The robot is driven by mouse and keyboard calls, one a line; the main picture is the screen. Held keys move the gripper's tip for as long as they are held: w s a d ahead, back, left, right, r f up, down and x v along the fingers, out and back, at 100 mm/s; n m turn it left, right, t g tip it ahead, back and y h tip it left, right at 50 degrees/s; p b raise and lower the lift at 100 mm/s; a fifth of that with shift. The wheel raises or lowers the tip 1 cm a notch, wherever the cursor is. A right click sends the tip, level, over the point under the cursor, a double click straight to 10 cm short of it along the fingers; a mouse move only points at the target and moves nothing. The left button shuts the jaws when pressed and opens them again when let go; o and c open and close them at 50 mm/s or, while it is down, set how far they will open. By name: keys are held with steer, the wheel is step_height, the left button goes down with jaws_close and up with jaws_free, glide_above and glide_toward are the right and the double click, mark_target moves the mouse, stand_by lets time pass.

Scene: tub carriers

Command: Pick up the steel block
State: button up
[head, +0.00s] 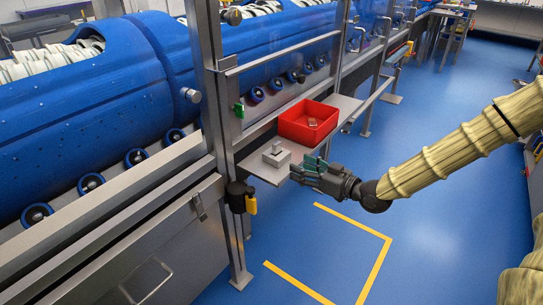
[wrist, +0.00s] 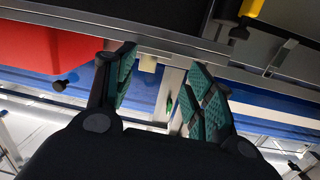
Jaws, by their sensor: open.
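The steel block (head: 274,159) is a small light-grey block with a raised knob on top. It sits at the near end of a grey shelf (head: 259,170) in the head view. My gripper (head: 303,169) is just to its right, with its green-padded fingers pointing toward it. The fingers are spread and I see nothing held between them. In the wrist view my gripper (wrist: 161,60) has a clear gap between its pads. Pale metal shapes show in that gap, but I cannot tell for sure which is the block.
A red tub (head: 296,130) with a small brownish piece (head: 312,122) inside stands on the shelf, beyond the block. A steel post (head: 213,90) and a yellow-handled fitting (head: 250,204) stand left of the shelf. The blue floor (head: 440,230) is open below my arm.

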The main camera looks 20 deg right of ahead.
mark_target(279, 145)
steer(key=shift+n+t+y, duration=0.4)
steer(key=shift+n+y, duration=0.1)
steer(key=shift+w+a+r+b, duration=0.3)
steer(key=shift+w+a+r, duration=0.1)
steer(key=shift+w, duration=0.75)
steer(key=shift+w+a+r+b, duration=0.35)
steer(key=shift+w+a, duration=0.1)
steer(key=shift+w, duration=0.65)
steer(key=shift+w+a+r+b, duration=0.3)
steer(key=shift+w+a+r, duration=0.1)
steer(key=shift+w, duration=0.75)
steer(key=x, duration=0.5)
steer(key=shift+d+b, duration=0.1)
steer(key=shift+b, duration=0.25)
steer(key=shift+c, duration=0.2)
jaws_close()
steer(key=shift+r, duration=0.1)
